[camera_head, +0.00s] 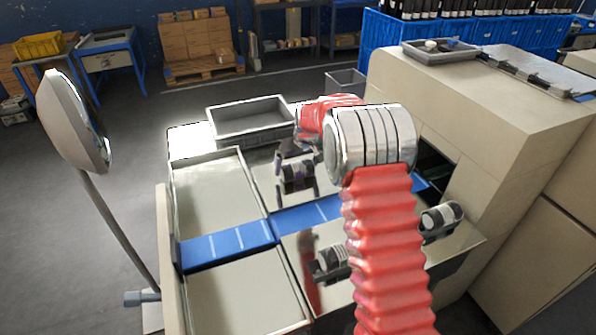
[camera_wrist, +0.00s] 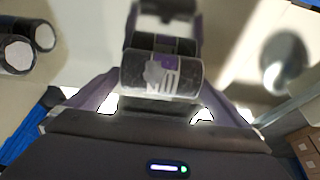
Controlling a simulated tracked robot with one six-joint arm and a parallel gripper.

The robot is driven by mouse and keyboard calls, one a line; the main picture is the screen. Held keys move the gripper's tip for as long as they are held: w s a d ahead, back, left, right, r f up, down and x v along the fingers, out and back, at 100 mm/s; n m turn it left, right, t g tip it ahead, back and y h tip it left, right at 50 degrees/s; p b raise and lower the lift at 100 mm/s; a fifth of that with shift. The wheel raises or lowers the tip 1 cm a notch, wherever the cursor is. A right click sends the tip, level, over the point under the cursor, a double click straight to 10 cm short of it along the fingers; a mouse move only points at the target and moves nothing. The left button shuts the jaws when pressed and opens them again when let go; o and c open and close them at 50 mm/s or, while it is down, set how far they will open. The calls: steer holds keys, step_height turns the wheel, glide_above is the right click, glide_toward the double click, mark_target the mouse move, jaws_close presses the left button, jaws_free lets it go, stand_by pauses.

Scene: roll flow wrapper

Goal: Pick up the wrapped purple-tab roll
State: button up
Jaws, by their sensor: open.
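The wrapped roll with a purple tab (camera_wrist: 160,72) is dark with a pale label and lies on the shiny steel plate. In the wrist view it sits between the fingers of my gripper (camera_wrist: 160,86), which are open on either side of it. Its mirror image shows in the steel beyond it. In the head view the roll (camera_head: 299,179) is small and partly covered by my gripper (camera_head: 297,172). Whether the fingers touch the roll cannot be told.
Other wrapped rolls lie on the steel near the front (camera_head: 330,262) and by the machine opening (camera_head: 441,217). Two dark rolls (camera_wrist: 40,36) show at the wrist view's left. A blue belt (camera_head: 230,244) crosses the table. A grey tray (camera_head: 250,119) stands behind; a round mirror (camera_head: 75,120) stands left.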

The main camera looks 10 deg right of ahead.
mark_target(297, 165)
steer(key=shift+c, duration=0.3)
steer(key=c, duration=1.1)
steer(key=shift+r, duration=0.15)
steer(key=shift+c, duration=0.2)
step_height(297, 165, up, 10)
steer(key=shift+f, duration=0.1)
steer(key=s+r+m+h, duration=0.2)
steer(key=s+r+m, duration=0.3)
steer(key=s+r, duration=0.5)
steer(key=s, duration=0.3)
steer(key=shift+s+m, duration=0.3)
